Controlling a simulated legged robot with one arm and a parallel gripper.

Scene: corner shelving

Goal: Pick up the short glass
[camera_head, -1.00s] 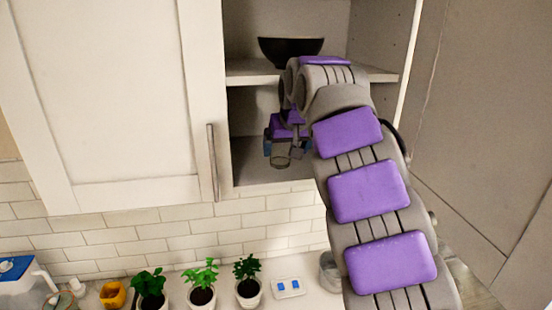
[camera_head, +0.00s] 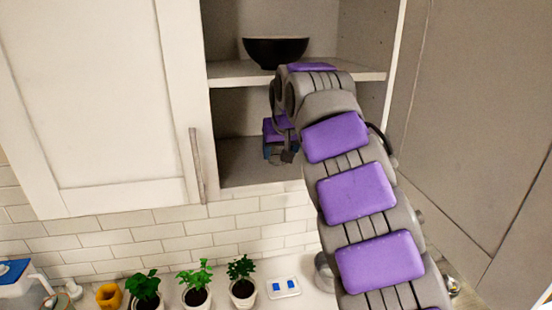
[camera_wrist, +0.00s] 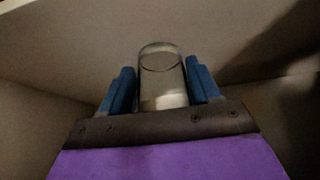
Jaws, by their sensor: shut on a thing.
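The short glass (camera_wrist: 162,80) is clear and stands out between the two blue fingers of my gripper in the wrist view. My gripper (camera_wrist: 161,88) is shut on it, with one finger at each side. In the head view my gripper (camera_head: 279,153) is inside the lower compartment of the open cabinet, below the middle shelf. The glass cannot be made out there, and my own arm covers the right part of that compartment.
A black bowl (camera_head: 275,52) stands on the middle shelf (camera_head: 232,76), just above my arm. Below, potted plants (camera_head: 243,285) and a yellow cup (camera_head: 109,296) stand on the counter.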

